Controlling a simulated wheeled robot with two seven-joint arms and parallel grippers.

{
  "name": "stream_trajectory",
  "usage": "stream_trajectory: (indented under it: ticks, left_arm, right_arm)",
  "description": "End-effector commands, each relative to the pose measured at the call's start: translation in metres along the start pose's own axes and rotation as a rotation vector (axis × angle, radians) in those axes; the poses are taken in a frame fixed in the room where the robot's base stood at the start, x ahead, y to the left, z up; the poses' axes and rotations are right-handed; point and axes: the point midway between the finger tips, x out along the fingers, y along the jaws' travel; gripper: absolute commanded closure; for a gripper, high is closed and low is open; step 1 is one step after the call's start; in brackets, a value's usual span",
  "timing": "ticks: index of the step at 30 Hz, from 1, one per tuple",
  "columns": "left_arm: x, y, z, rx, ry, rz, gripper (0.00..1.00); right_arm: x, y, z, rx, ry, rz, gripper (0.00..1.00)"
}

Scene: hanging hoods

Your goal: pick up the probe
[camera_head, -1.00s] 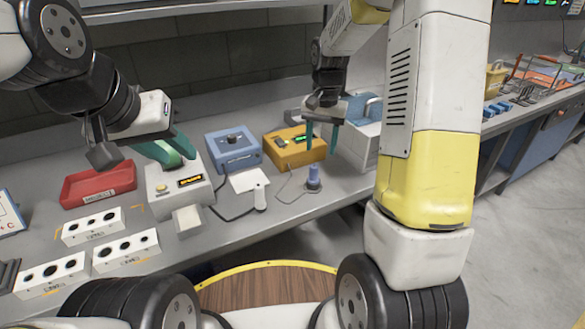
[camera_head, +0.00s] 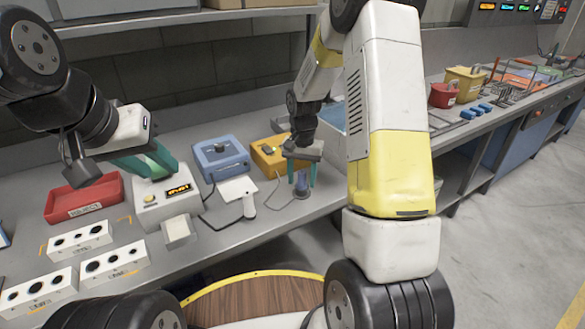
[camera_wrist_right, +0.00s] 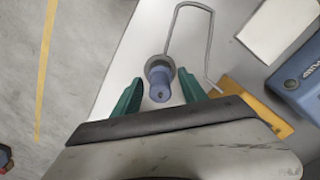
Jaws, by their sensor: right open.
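The probe (camera_head: 302,183) is a small blue-violet cylinder standing upright on a grey round base near the bench's front edge. A thin grey cord runs from it toward the yellow box (camera_head: 266,157). My right gripper (camera_head: 302,174) is open and points down over the probe. In the right wrist view the probe (camera_wrist_right: 160,83) lies between the green fingers of the right gripper (camera_wrist_right: 161,92), with a gap on each side.
A blue box (camera_head: 220,158) and a white handheld piece (camera_head: 249,206) on a cord are left of the probe. A red tray (camera_head: 85,203) and white blocks with holes (camera_head: 80,241) are further left. My right arm hides some bench.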

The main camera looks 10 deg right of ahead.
Motion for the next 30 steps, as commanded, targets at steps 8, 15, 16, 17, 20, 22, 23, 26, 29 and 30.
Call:
stream_trajectory:
  ticks: [8,15,16,17,20,22,23,26,29,30]
  left_arm:
    - [0.0,0.0,0.0,0.0,0.0,0.0,0.64]
    - [0.0,0.0,0.0,0.0,0.0,0.0,0.64]
    - [0.0,0.0,0.0,0.0,0.0,0.0,0.64]
    - [0.0,0.0,0.0,0.0,0.0,0.0,0.64]
    - [0.0,0.0,0.0,0.0,0.0,0.0,0.64]
    - [0.0,0.0,0.0,0.0,0.0,0.0,0.64]
    - [0.0,0.0,0.0,0.0,0.0,0.0,0.64]
    - [0.0,0.0,0.0,0.0,0.0,0.0,0.64]
    - [0.0,0.0,0.0,0.0,0.0,0.0,0.64]
    - [0.0,0.0,0.0,0.0,0.0,0.0,0.64]
  right_arm:
    - [-0.001,0.0,0.0,0.0,0.0,0.0,0.91]
    - [-0.001,0.0,0.0,0.0,0.001,0.0,1.0]
    - [-0.001,0.0,0.0,0.0,0.001,0.0,1.0]
    - [-0.001,0.0,0.0,0.0,0.001,0.0,1.0]
    - [-0.002,0.0,0.0,0.0,0.001,0.0,1.0]
    - [-0.005,0.0,0.0,0.0,0.002,-0.001,1.0]
    - [-0.007,0.0,-0.001,0.0,0.002,-0.001,1.0]
    - [-0.016,-0.001,-0.001,0.0,0.004,-0.002,1.0]
    - [-0.03,-0.001,-0.001,0.0,0.005,-0.003,1.0]
    - [-0.037,-0.001,-0.001,0.0,0.004,-0.002,1.0]
